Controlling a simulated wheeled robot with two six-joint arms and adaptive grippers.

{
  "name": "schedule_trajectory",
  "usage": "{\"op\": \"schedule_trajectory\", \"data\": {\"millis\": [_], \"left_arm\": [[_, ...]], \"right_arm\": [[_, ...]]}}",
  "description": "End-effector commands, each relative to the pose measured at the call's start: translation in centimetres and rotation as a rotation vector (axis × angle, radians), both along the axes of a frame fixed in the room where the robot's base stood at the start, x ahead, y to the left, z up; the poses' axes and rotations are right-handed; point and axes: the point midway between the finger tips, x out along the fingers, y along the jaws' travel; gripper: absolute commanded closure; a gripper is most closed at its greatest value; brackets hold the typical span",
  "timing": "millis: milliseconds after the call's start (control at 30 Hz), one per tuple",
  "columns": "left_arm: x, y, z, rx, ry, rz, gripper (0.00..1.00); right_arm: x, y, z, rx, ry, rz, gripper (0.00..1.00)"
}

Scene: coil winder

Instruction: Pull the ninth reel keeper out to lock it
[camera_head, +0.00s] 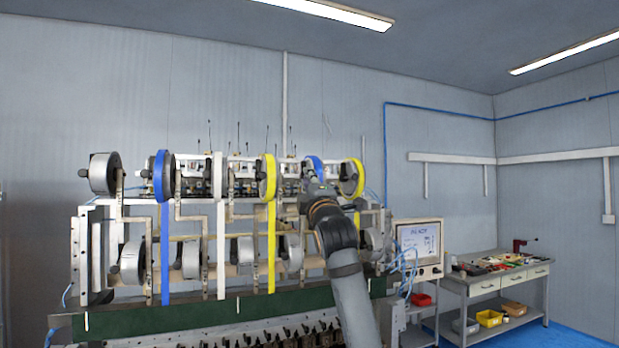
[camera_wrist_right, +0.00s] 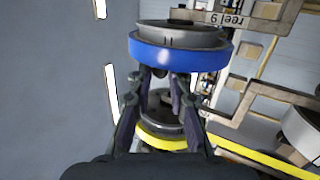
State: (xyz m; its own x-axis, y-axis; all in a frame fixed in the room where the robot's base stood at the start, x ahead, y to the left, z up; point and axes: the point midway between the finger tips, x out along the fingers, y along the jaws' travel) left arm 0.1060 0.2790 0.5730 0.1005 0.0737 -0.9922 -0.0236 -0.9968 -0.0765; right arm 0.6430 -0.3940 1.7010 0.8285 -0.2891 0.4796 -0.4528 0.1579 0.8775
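In the head view this blue reel (camera_head: 314,164) is partly hidden by my right arm. My right gripper (camera_wrist_right: 163,76) is at the near face of the reel, its fingers apart. A small dark part, perhaps the keeper, shows between the fingertips. Whether they press on it I cannot tell. In the head view my right gripper (camera_head: 314,184) is dark and small. My left gripper is in neither view.
A yellow reel (camera_head: 352,178) stands right of the blue one, another yellow reel (camera_head: 267,177) to its left. More reels hang on the lower row (camera_head: 190,258). A screen (camera_head: 420,245) and a workbench (camera_head: 497,280) are at the right. A yellow-rimmed reel (camera_wrist_right: 160,138) shows behind my fingers.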

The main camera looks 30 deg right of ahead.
Motion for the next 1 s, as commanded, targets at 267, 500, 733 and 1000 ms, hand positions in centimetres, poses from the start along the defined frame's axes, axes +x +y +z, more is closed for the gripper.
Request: {"op": "schedule_trajectory", "data": {"millis": [267, 500, 733, 1000], "left_arm": [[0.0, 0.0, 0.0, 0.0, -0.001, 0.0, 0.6], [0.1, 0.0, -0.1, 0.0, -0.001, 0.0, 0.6], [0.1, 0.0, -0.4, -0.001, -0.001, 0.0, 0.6], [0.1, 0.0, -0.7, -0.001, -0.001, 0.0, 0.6]], "right_arm": [[0.0, 0.0, 0.0, 0.0, 0.0, 0.0, 0.97], [-0.3, 0.1, 0.0, 0.0, 0.0, 0.0, 0.97], [-1.1, 0.2, 0.0, 0.0, -0.001, -0.001, 0.97], [-2.1, 0.5, 0.0, 0.0, -0.001, 0.0, 0.97]]}}
